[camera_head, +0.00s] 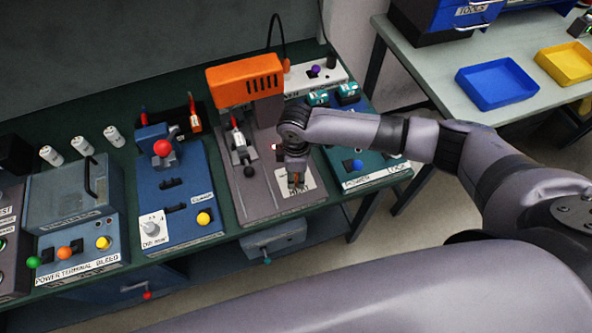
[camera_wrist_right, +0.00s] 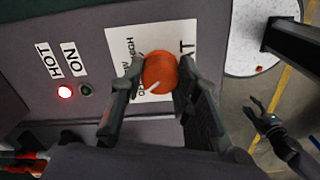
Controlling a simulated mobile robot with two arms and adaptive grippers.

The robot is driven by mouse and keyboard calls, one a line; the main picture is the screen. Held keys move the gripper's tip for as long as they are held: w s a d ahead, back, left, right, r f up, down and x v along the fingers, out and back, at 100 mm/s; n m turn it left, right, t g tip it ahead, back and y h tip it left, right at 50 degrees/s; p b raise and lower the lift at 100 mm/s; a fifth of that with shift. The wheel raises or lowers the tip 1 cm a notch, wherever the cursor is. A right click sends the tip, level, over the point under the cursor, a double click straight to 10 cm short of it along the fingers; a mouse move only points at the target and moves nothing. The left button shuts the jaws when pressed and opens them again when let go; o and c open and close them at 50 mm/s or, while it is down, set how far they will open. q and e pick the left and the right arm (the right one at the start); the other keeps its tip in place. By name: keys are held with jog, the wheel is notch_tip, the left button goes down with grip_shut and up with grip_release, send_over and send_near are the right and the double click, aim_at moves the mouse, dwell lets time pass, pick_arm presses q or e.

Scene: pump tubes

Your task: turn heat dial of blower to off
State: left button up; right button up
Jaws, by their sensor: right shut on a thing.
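The blower (camera_head: 244,80) has an orange slotted housing on a grey station at the middle of the bench. Its round orange heat dial (camera_wrist_right: 158,72) sits on a white label marked LOW, HIGH and OFF. The dial's white pointer mark slants toward the lower left in the right wrist view. My right gripper (camera_head: 293,183) is shut on the dial, one finger on each side; its fingers (camera_wrist_right: 157,85) partly hide the label. The red light (camera_wrist_right: 64,92) by HOT glows; the light (camera_wrist_right: 86,89) by ON is dark. My left gripper (camera_wrist_right: 264,113) hangs over the floor, fingers spread.
Left of the blower stand a blue station (camera_head: 180,195) and a clear-boxed power terminal station (camera_head: 75,215). A teal station (camera_head: 350,150) stands close on the right. A side table with blue (camera_head: 497,84) and yellow (camera_head: 565,64) trays is at the upper right.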

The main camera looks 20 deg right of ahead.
aim_at(296, 176)
jog(key=shift+n, duration=0.9)
jog(key=o, duration=1.2)
notch_tip(296, 176, up, 12)
jog(key=shift+r, duration=0.1)
